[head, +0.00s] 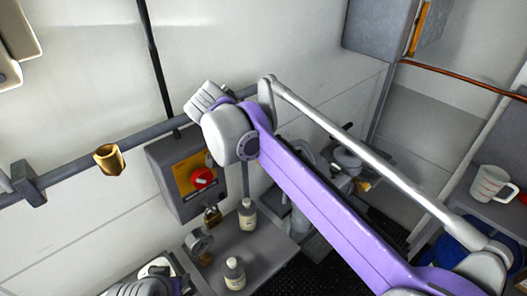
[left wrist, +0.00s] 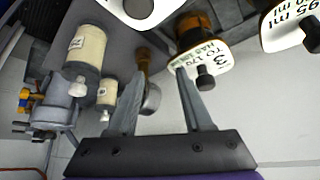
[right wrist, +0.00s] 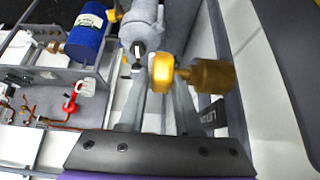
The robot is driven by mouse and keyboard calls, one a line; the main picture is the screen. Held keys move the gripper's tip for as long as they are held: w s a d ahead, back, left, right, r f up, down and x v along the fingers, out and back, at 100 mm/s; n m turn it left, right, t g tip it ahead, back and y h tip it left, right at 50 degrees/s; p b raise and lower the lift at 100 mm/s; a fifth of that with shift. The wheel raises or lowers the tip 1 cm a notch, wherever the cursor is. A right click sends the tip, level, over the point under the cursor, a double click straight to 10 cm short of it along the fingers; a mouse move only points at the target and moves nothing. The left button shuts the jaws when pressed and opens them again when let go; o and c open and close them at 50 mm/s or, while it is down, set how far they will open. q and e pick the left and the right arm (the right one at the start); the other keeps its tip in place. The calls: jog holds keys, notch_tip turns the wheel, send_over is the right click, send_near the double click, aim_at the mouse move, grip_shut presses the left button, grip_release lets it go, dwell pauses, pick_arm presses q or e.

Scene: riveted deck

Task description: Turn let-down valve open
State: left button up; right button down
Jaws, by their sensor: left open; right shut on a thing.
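My right gripper (right wrist: 160,90) is shut on a brass fitting (right wrist: 212,75) with a yellow round end (right wrist: 162,72) between its fingers. I cannot tell for certain whether this is the let-down valve. In the head view my purple right arm reaches to the wall rail, and its wrist hides the fingertips. My left gripper (left wrist: 160,78) is open and empty; a small round gauge-like part (left wrist: 151,98) with a brass stem shows beyond its fingers. A grey wall box (head: 165,170) with a red knob (head: 203,178) on a yellow plate is below my right wrist.
A brass cup-shaped part (head: 108,160) sits on the wall rail (head: 65,174). A padlock (head: 212,216) hangs below the box. Two bottles, one of them nearer (head: 234,274), stand on the grey bench. A white jug (head: 490,184) stands at the right.

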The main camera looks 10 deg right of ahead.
dwell(0.5)
jog(key=c, duration=0.6)
grip_release()
jog(key=shift+r, duration=0.1)
jog(key=v, duration=1)
jog(key=shift+s+a+r, duration=0.2)
jog(key=shift+a, duration=0.05)
